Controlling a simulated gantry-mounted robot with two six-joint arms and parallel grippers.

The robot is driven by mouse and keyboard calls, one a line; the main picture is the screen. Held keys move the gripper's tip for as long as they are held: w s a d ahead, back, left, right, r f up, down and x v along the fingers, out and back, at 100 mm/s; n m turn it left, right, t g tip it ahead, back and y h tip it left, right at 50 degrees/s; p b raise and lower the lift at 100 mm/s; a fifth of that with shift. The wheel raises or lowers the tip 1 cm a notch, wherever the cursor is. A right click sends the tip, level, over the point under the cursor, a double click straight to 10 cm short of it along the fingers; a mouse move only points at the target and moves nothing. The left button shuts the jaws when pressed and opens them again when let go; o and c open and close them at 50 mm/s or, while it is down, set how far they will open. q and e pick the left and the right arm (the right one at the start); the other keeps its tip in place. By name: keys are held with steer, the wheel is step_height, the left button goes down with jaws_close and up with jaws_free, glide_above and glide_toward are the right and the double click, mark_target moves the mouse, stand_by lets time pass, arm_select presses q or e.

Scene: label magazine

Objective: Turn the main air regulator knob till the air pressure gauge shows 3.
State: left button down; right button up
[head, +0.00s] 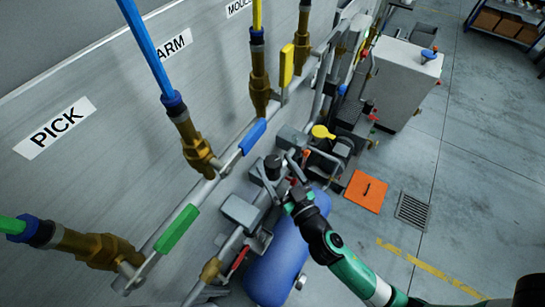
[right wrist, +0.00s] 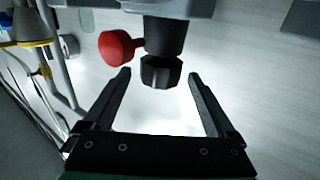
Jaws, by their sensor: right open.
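The black regulator knob (right wrist: 161,71) hangs below a dark cylindrical body in the right wrist view. In the head view a dark knob (head: 272,166) shows beside the grey pipework. My right gripper (head: 278,165) has its fingers spread around the knob in the head view. In the right wrist view the open, empty fingers (right wrist: 157,76) stand on either side of the knob, with gaps on both sides. A red round part (right wrist: 116,47) sits left of the knob. I cannot make out a gauge face or reading. My left gripper is not in view.
Blue (head: 253,137), green (head: 177,228) and yellow (head: 286,65) valve handles line the panel. A blue tank (head: 275,270) lies below the knob. A yellow round part (head: 322,131) stands behind it. Open floor lies to the right.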

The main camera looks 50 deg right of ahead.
steer(key=shift+x, duration=1.2)
steer(key=c, duration=1.4)
steer(key=n+y+p, duration=0.1)
steer(key=y+p, duration=0.1)
steer(key=p, duration=0.2)
steer(key=n+y+p, duration=0.1)
steer(key=y+p, duration=0.1)
steer(key=p, duration=0.3)
steer(key=r+n+t+y+p, duration=0.1)
steer(key=p, duration=0.4)
steer(key=shift+w+d+n+y, duration=0.1)
steer(key=shift+n+y, duration=0.3)
steer(key=shift+f+n+y+p, duration=0.25)
steer(key=shift+n+y+p, duration=0.25)
steer(key=shift+y+p, duration=0.3)
steer(key=shift+f+n+y, duration=0.1)
steer(key=shift+n+y, duration=0.4)
steer(key=shift+y, duration=0.3)
steer(key=o, duration=1.4)
steer(key=shift+f, duration=0.15)
